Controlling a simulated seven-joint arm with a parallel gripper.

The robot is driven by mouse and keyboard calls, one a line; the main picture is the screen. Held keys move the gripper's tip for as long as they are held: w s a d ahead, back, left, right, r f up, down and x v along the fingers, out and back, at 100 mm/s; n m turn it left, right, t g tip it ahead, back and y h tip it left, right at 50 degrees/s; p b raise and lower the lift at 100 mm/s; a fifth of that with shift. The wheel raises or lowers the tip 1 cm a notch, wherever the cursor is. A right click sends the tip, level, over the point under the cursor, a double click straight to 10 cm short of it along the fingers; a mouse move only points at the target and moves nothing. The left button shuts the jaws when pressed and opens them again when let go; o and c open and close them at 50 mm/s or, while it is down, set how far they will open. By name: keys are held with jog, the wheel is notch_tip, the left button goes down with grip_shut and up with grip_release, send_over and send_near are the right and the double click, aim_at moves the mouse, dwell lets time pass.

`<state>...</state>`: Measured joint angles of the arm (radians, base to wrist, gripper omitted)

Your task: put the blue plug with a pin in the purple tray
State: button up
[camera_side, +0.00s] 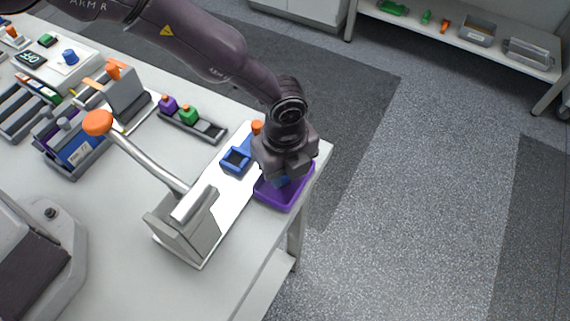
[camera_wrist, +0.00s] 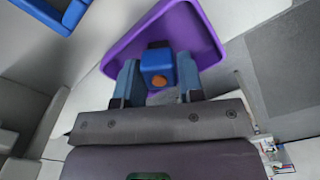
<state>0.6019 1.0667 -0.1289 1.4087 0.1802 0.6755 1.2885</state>
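The blue plug (camera_wrist: 156,62) shows in the wrist view between my two fingers, with an orange round part, which may be its pin, facing the camera. My gripper (camera_wrist: 157,72) appears closed on the plug, with a finger against each side. The purple tray (camera_wrist: 212,38) lies just beyond the plug in the wrist view. In the side view my gripper (camera_side: 281,178) points down over the purple tray (camera_side: 292,200) at the table corner and covers part of it. I cannot tell whether the plug touches the tray floor.
A blue square frame (camera_side: 236,160) lies left of the tray on a white mat. A grey lever press (camera_side: 188,222) with an orange knob stands in front. A dark rack (camera_side: 207,130) holds purple and green plugs. The table edge is close at the right.

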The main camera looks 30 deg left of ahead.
jog(key=o, duration=0.4)
jog(key=shift+r, duration=0.1)
notch_tip(320, 180, up, 13)
jog(key=shift+a+f, duration=0.1)
dwell(0.7)
jog(key=s+a+r+n+t, duration=0.2)
jog(key=s+a+r+n, duration=0.4)
jog(key=a+n, duration=0.2)
jog(key=s+a+r+n+t, duration=0.1)
jog(key=s+a+r+n, duration=0.5)
jog(key=a, duration=0.6)
jog(key=s+a+r+n+t, duration=0.2)
jog(key=s+a+r+n, duration=0.3)
jog(key=a+n, duration=0.5)
jog(key=shift+s+a+r+t, duration=0.1)
jog(key=shift+s+r+t, duration=0.1)
jog(key=shift+r, duration=0.5)
jog(key=shift+s+a+r+t, duration=0.1)
jog(key=shift+s+r, duration=0.1)
jog(key=shift+r, duration=0.5)
